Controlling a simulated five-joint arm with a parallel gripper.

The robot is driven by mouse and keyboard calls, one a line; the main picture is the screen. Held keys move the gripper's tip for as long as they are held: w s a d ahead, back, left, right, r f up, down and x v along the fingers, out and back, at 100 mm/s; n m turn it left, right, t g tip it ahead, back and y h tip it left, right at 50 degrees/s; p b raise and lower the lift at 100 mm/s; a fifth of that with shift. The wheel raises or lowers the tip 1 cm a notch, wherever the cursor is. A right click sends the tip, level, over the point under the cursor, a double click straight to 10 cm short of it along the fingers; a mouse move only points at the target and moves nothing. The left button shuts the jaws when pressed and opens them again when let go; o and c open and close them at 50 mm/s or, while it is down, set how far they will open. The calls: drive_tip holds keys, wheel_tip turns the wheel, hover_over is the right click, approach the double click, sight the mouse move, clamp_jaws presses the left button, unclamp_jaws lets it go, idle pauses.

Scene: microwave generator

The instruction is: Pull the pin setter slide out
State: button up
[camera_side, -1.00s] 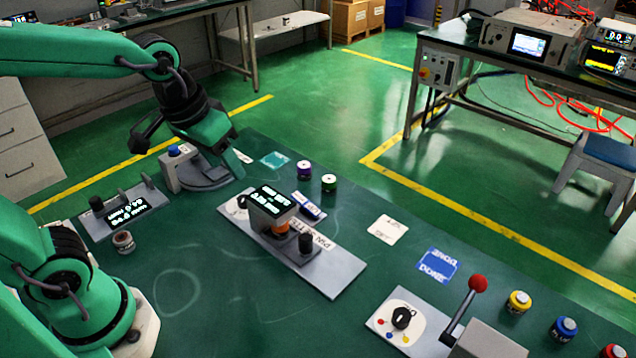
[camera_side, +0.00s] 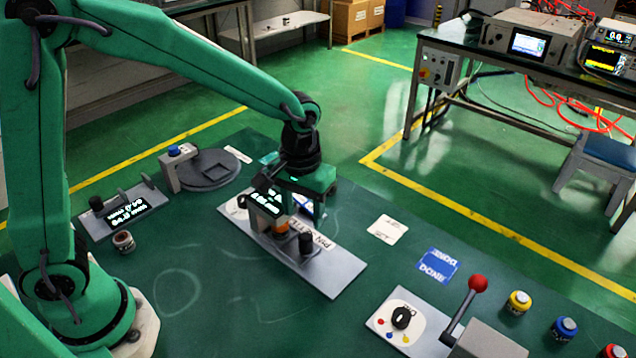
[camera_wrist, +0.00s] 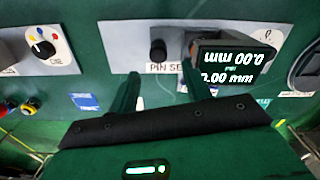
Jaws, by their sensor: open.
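The pin setter is a grey plate (camera_side: 335,276) lettered "PIN SE..." with a display box (camera_side: 264,203) on it. A black knob (camera_side: 305,243) stands upright on its slide block (camera_side: 297,258), in front of the display. In the wrist view the knob (camera_wrist: 158,51) shows just beyond the gap between my fingers, with the display (camera_wrist: 228,65) to its right. My gripper (camera_wrist: 162,78) is open and empty. In the side view it hangs over the back part of the pin setter, behind the knob and apart from it. It hides part of the plate there.
A dial panel (camera_side: 402,318) and a red-balled lever (camera_side: 477,284) stand at the front right. A blue card (camera_side: 437,266) and a white card (camera_side: 388,229) lie right of the pin setter. A turntable (camera_side: 213,168) is behind left.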

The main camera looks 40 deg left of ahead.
sight(306, 236)
drive_tip(key=shift+w+d+f, duration=0.1)
drive_tip(key=shift+d+f, duration=0.05)
drive_tip(key=shift+f, duration=0.1)
drive_tip(key=shift+f, duration=3.9)
clamp_jaws()
